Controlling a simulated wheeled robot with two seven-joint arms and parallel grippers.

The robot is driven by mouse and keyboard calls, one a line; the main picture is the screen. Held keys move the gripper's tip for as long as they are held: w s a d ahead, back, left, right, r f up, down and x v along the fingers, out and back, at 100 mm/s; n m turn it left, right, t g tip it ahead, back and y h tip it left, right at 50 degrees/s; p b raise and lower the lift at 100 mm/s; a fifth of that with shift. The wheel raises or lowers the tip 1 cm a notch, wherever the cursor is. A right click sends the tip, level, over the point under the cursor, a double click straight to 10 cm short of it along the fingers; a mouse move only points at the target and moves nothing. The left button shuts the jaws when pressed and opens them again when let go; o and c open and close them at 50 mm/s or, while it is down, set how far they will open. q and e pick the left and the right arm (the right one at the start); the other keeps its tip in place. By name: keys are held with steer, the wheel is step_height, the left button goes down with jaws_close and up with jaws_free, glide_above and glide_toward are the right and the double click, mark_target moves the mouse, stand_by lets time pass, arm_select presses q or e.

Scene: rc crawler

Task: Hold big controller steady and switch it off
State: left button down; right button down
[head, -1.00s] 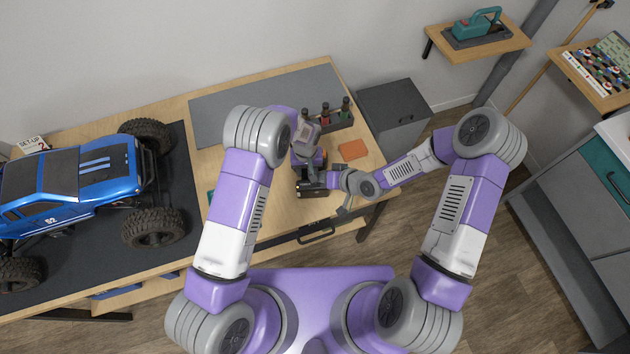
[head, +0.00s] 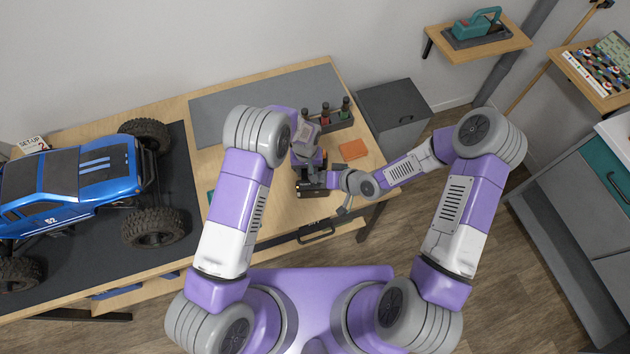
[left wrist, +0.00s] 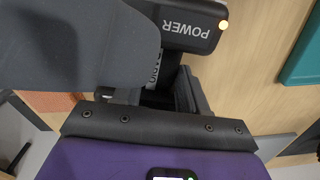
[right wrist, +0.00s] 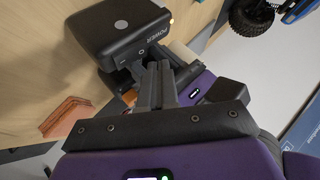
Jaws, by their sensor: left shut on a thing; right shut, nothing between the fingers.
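The big controller (head: 311,190) is a black boxy unit near the table's front edge. Its casing (left wrist: 190,20), marked POWER, shows in the left wrist view with a small pale light glowing beside the word. The right wrist view also shows the casing (right wrist: 115,25) and the glowing light. My left gripper (head: 312,175) is shut on the controller from above; its grip point is largely hidden. My right gripper (head: 333,180) is shut and empty at the controller's right side. Its fingertips (right wrist: 152,68) are close to the POWER face; I cannot tell whether they touch.
A blue truck (head: 75,185) stands on a dark mat at the left. A rack with several bottles (head: 330,120) and an orange block (head: 353,149) lie behind and right of the controller. A grey mat (head: 230,115) lies at the back. A large grey shape partly blocks the left wrist view.

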steer(key=shift+f, duration=0.1)
stand_by(0.4)
steer(key=shift+f, duration=0.3)
steer(key=shift+f, duration=0.3)
stand_by(0.6)
steer(key=shift+r, duration=0.75)
steer(key=shift+r, duration=0.1)
steer(key=shift+d+r, duration=0.2)
steer(key=shift+r, duration=1)
steer(key=shift+d+r, duration=0.15)
steer(key=shift+r, duration=1.05)
